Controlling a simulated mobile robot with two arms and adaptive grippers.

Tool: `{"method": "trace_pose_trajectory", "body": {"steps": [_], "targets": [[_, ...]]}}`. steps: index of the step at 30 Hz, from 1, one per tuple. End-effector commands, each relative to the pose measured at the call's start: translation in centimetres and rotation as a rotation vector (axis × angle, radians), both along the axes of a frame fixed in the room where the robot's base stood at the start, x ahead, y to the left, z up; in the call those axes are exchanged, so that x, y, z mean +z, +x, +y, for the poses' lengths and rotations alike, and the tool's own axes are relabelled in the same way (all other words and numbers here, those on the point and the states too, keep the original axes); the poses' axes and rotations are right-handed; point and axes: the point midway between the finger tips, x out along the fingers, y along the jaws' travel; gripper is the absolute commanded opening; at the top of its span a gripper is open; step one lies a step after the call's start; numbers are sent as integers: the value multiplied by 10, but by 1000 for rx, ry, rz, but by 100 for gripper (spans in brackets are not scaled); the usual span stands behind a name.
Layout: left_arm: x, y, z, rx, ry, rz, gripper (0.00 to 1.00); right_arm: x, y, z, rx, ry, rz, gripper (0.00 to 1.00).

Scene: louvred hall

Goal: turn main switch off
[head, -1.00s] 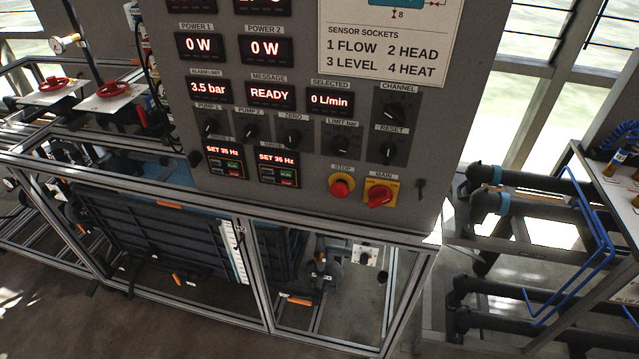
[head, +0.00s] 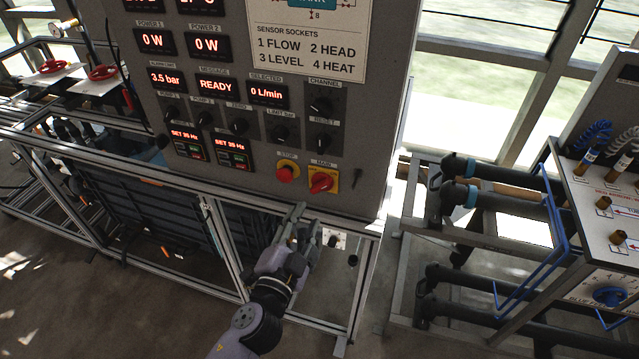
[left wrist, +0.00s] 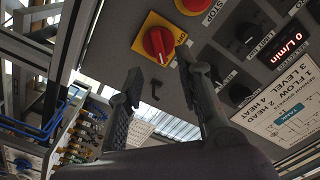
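The main switch (head: 321,182) is a red rotary knob on a yellow plate, low at the right of the grey control panel. It also shows in the left wrist view (left wrist: 158,45), just beyond the fingertips. Its handle looks slanted in the head view; I cannot tell for sure which mark it points to. My left gripper (head: 306,214) is below the switch in the head view. In the left wrist view my left gripper (left wrist: 167,76) is open, its two fingers apart and empty, not touching the knob. My right gripper is not in view.
The red stop button (head: 287,172) sits just left of the switch. A small key-like part (head: 357,177) sticks out to its right. The displays are lit, and one (head: 216,85) reads READY. A metal frame rail (head: 345,222) runs below the panel. Dark pipes (head: 490,200) lie to the right.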

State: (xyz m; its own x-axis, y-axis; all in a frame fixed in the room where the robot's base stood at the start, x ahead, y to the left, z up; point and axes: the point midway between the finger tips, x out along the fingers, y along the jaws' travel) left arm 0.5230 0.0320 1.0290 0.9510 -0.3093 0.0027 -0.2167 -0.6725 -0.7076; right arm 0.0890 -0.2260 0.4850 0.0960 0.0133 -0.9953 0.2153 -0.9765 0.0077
Motion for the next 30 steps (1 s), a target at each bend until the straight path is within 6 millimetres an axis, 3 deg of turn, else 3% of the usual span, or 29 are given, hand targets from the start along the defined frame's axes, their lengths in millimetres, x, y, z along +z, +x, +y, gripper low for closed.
{"method": "trace_pose_trajectory", "body": {"steps": [21,30], "targets": [[-1,88,-29,0,0,0,32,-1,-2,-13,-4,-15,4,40],[-2,92,-30,1,-2,3,32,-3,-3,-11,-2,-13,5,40]]}}
